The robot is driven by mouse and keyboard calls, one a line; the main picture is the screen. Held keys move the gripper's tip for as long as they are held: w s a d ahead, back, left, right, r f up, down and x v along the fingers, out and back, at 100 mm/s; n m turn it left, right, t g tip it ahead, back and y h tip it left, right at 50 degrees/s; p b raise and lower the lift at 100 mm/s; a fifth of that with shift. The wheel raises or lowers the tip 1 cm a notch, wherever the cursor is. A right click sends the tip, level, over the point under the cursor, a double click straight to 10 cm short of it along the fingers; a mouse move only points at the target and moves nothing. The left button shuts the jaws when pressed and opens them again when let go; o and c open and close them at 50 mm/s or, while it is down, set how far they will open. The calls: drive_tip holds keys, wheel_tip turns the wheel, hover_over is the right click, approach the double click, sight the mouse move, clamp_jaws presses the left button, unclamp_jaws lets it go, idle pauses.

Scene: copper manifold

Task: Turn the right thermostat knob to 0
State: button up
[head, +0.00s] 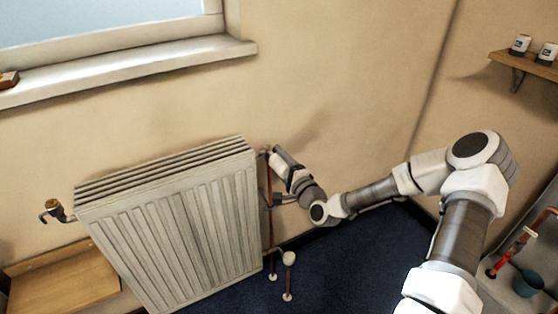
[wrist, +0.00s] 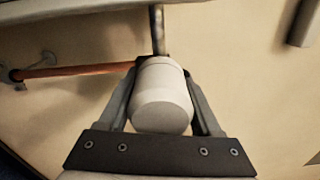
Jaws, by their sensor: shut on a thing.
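The right thermostat knob (wrist: 162,98) is a plain white cylinder in the wrist view, on a metal stem. My gripper (wrist: 160,72) is shut on it, with one finger on each side. No numbers or marker can be read on the knob, so its setting cannot be told. In the head view my gripper (head: 278,158) is at the upper right corner of the ribbed radiator (head: 180,225), close to the wall.
A copper pipe (wrist: 75,70) runs left of the knob. A small white fitting (head: 289,258) stands low right of the radiator. A brass valve (head: 54,206) is at the radiator's left. A wooden bench (head: 65,280) stands at lower left. Blue floor (head: 345,260) lies open below my arm.

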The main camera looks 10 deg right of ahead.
idle(0.4)
drive_tip(key=o, duration=1.4)
drive_tip(key=p+v, duration=0.2)
drive_tip(key=v, duration=1.5)
drive_tip(key=shift+s+p, duration=0.25)
drive_tip(key=shift+p, duration=0.05)
